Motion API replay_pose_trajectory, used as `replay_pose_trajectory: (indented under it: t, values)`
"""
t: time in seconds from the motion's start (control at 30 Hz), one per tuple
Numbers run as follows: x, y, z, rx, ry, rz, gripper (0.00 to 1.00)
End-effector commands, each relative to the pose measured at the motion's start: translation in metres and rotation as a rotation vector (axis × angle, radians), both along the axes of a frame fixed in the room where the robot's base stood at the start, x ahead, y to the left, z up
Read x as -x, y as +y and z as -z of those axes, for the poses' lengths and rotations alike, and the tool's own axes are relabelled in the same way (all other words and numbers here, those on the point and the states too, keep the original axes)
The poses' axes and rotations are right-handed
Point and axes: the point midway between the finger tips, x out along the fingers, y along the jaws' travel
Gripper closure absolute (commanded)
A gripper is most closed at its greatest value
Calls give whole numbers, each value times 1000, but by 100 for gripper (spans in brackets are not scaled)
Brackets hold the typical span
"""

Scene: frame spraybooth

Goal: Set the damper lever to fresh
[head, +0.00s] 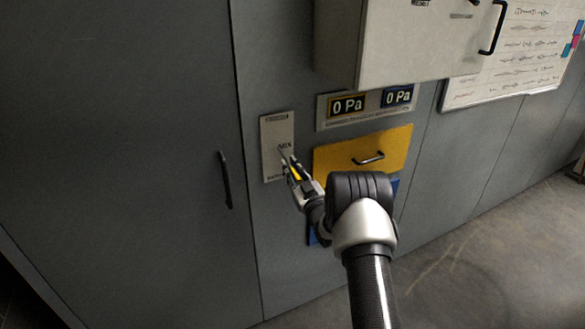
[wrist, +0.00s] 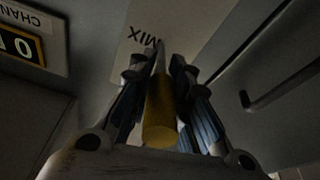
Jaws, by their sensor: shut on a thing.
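The damper plate (head: 277,140) is a pale panel on the grey wall, with "MIX" printed near its middle. It also shows upside down in the wrist view (wrist: 185,30). The damper lever (wrist: 160,110) has a thick yellow grip and a thin tip that points at the "MIX" mark. My gripper (head: 291,165) is at the lower part of the plate. In the wrist view its two dark fingers (wrist: 160,95) stand on either side of the yellow grip and are shut on it. The lever's pivot and the lower plate label are partly hidden by my gripper.
Two "0 Pa" displays (head: 347,105) sit right of the plate, below a projecting pale cabinet (head: 400,45). A yellow drawer front (head: 345,152) with a dark handle is close right of my gripper. A door handle (head: 225,180) is on the left.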

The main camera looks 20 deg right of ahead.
Motion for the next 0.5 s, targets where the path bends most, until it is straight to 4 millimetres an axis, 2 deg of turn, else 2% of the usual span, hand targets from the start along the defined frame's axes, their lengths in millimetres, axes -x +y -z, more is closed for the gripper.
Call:
replay_pose_trajectory:
  t: [0.03, 0.5]
  values:
    - [2, -1, -15, 2, 42, 1, 100]
    - [-3, 0, -54, 16, 456, 1, 100]
